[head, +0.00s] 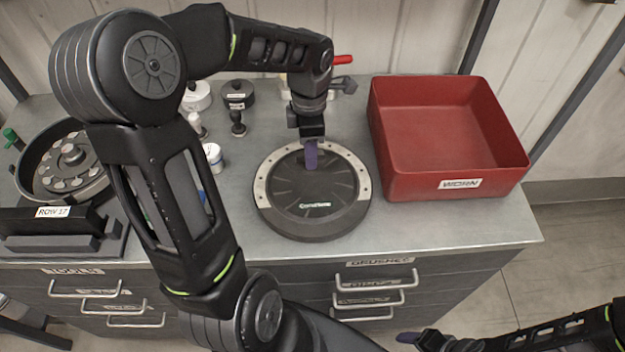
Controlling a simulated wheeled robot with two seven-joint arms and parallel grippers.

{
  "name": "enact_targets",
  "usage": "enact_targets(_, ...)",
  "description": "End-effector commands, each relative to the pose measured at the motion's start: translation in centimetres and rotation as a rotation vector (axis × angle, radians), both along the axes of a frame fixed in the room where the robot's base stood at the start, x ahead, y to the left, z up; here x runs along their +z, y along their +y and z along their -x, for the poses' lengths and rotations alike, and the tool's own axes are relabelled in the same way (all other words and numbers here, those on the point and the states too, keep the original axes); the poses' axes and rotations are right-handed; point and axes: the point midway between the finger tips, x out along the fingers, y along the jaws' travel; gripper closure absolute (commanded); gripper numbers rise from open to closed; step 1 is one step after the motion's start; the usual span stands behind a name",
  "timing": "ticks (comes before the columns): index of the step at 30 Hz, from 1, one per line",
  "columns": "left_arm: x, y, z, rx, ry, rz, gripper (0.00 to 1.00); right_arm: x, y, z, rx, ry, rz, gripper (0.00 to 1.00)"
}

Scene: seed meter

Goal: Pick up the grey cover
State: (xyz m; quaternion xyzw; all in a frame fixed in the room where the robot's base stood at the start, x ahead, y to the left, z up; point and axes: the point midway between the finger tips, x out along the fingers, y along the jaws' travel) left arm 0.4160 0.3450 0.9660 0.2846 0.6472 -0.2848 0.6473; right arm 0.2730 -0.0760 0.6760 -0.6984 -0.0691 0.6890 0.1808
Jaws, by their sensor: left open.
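The grey cover (295,215) is a round, dark disc with a lighter rim and a small printed label. It lies flat on the grey workbench in the middle of the head view. My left gripper (311,165) points down over the upper part of the cover. It is open, with purple fingers, and nothing shows between them. I cannot tell whether the fingertips touch the cover. My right gripper (408,338) is low at the right, in front of the bench and away from the cover. Its jaw opening cannot be made out.
A red bin (457,184) labelled WORN stands close to the right of the cover. At the left is a round seed meter housing (30,163) beside my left arm. Small pots and a white bottle (214,157) stand behind. Drawers (370,290) are below the bench (450,225).

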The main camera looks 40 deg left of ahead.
Motion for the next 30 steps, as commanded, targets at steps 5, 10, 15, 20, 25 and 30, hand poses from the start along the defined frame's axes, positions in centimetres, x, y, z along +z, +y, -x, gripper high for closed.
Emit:
enact_targets(5, 0.02, 0.0, -0.01, 0.0, 0.0, 0.0, 0.58, -0.01, 0.0, 0.0, 0.0, 0.0, 0.0, 0.33)
enact_targets(10, 0.04, 0.0, -0.01, 0.0, 0.0, 0.0, 0.58, 0.0, 0.01, 0.0, 0.0, 0.0, 0.0, 0.33)
enact_targets(15, 0.04, 0.0, -0.01, 0.0, 0.0, 0.0, 0.67, 0.0, 0.01, -0.01, 0.0, 0.0, 0.0, 0.33)
enact_targets(20, 0.04, -0.01, -0.01, 0.0, 0.0, 0.0, 0.8, 0.0, 0.01, -0.01, 0.0, 0.0, 0.0, 0.33)
enact_targets(25, 0.04, -0.01, -0.01, 0.0, 0.0, 0.0, 0.94, 0.0, 0.01, -0.01, 0.0, 0.0, 0.0, 0.33)
enact_targets(30, 0.04, -0.01, -0.01, -0.001, 0.0, 0.0, 1.0, 0.0, 0.01, -0.01, 0.0, 0.0, 0.0, 0.33)
